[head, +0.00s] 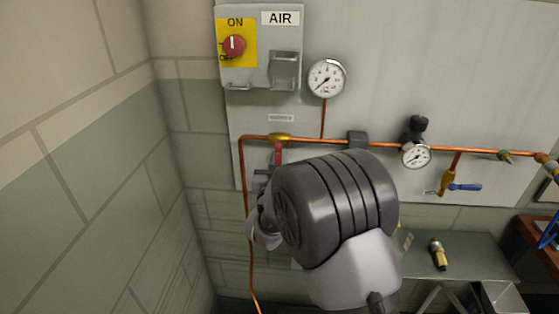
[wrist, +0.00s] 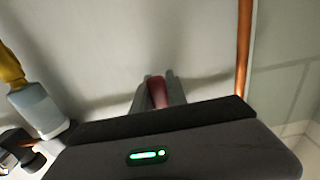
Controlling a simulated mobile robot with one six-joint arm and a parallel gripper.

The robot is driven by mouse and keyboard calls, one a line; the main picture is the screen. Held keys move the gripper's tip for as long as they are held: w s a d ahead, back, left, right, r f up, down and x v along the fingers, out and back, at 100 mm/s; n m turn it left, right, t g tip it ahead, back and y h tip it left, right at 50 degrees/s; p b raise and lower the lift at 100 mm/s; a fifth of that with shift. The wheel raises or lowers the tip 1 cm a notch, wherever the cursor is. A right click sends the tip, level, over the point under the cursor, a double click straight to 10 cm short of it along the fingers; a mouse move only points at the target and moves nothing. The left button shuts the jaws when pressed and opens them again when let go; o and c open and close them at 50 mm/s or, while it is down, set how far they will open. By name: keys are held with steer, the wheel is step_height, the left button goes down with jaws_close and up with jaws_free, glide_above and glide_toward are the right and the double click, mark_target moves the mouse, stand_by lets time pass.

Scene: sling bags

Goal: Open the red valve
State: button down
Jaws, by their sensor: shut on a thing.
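The red valve has a brass body (head: 279,137) on the horizontal copper pipe at the left of the wall panel. Its red handle (head: 278,153) hangs straight down from the body, across the pipe's direction. My gripper (head: 268,176) is at the handle's lower end, partly hidden behind my grey wrist. In the wrist view the two fingers (wrist: 157,88) are shut on the red handle (wrist: 157,95), with one finger on each side. The valve body is not clearly visible in the wrist view.
A copper pipe (wrist: 243,45) runs close beside the gripper. Gauges (head: 326,78) (head: 416,154), a blue-handled valve (head: 464,187) and a switch box (head: 288,40) sit on the panel. A shelf (head: 470,258) with a small fitting (head: 438,254) stands lower right. The block wall is at left.

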mark_target(305, 133)
steer(key=shift+d, duration=0.1)
stand_by(0.7)
steer(key=d+n+b, duration=0.1)
steer(key=n, duration=0.2)
steer(key=d+r+n, duration=0.1)
steer(key=d+n, duration=0.1)
steer(key=n, duration=0.1)
steer(key=shift+s+d+b, duration=0.1)
steer(key=shift+d+b, duration=0.1)
steer(key=shift+b, duration=0.2)
steer(key=n, duration=0.1)
steer(key=d+r+n, duration=0.1)
steer(key=shift+d+n, duration=0.1)
steer(key=shift+n, duration=0.3)
steer(key=n, duration=0.1)
steer(key=d+r+n+p, duration=0.1)
steer(key=n, duration=0.1)
steer(key=r+n, duration=0.1)
steer(key=shift+d+r+p, duration=0.15)
steer(key=shift+d+p, duration=0.1)
steer(key=shift+p, duration=0.05)
steer(key=n, duration=0.1)
steer(key=r+n+p, duration=0.1)
steer(key=shift+d+r+n, duration=0.15)
steer(key=shift+d+n, duration=0.05)
steer(key=shift+n, duration=0.2)
steer(key=shift+r+n+p, duration=0.6)
steer(key=shift+r+n, duration=0.05)
steer(key=shift+n, duration=0.55)
